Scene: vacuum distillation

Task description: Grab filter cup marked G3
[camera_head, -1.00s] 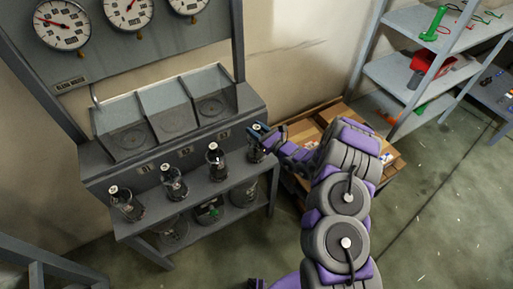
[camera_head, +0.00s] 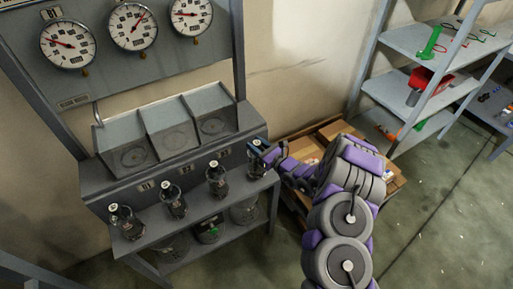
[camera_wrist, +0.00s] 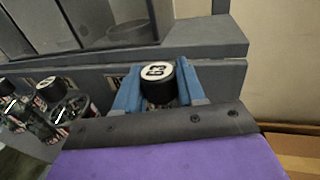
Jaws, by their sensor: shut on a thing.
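The filter cup marked G3 (camera_wrist: 158,73) has a black cap with a white round label and shows between my blue fingers in the wrist view. In the head view it is the rightmost cup (camera_head: 256,168), at the right end of the bench shelf, partly hidden by my gripper (camera_head: 264,150). My gripper is shut on this cup near its top, one finger on each side. The cup looks upright at the shelf. Its lower body is mostly hidden in the wrist view. I cannot tell whether its base touches the shelf.
Three similar dark cups stand to the left on the shelf, the nearest one here (camera_head: 217,180). The grey bench (camera_head: 160,172) with clear-covered compartments rises behind. Dial gauges (camera_head: 131,27) hang above. A pallet with cardboard boxes (camera_head: 330,130) lies right of the bench. Open floor is at lower right.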

